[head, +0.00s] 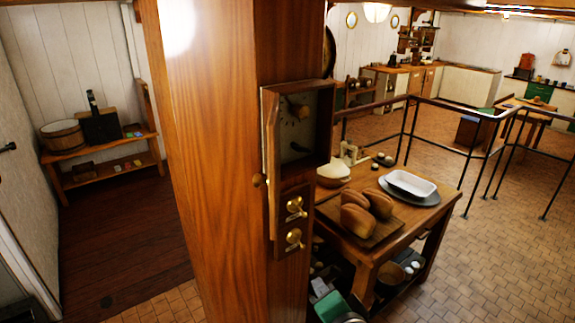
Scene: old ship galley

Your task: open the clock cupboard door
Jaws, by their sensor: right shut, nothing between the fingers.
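The clock cupboard (297,125) is a small wooden box on the right-hand face of a thick wooden post. Its door (270,160) stands swung out from the box toward the left, seen nearly edge-on, with a small round knob (258,180) on its outer side. The inside of the box shows, with a pale back panel and small brass and dark fittings. Neither of my grippers can be made out in the head view, and nothing visible touches the door or its knob.
The wooden post (215,160) fills the middle. Below the cupboard are two brass switches (294,208). A wooden table (400,225) with loaves (355,220) and a white dish (410,184) stands close on the right. Metal railings (440,105) stand behind. Dark floor (125,250) is clear at left.

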